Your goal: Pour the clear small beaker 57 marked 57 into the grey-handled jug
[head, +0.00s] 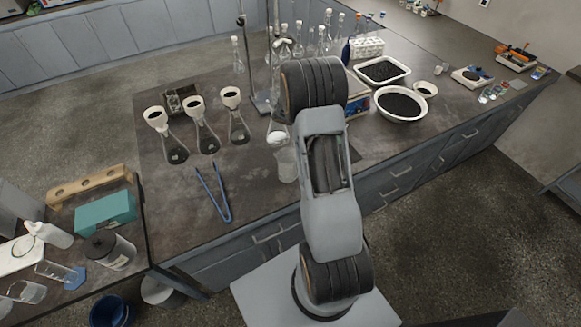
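Two clear glass beakers stand at the lower left on the side bench, one (58,271) beside a blue item and one (27,292) nearer the front edge. No number can be read on either, so I cannot tell which is beaker 57. I cannot make out a grey-handled jug. A pale, translucent vessel (286,166) stands on the main bench just left of my arm, partly covered by it; its kind is unclear. My arm rises in the middle of the view, and my gripper does not show.
Several flasks with white funnels (207,137) and blue tongs (214,192) are on the main bench (185,215). White trays of black grains (401,105) lie right of my arm. A teal box (105,212) and dark-lidded jar (109,250) crowd the side bench. The bench front near the tongs is clear.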

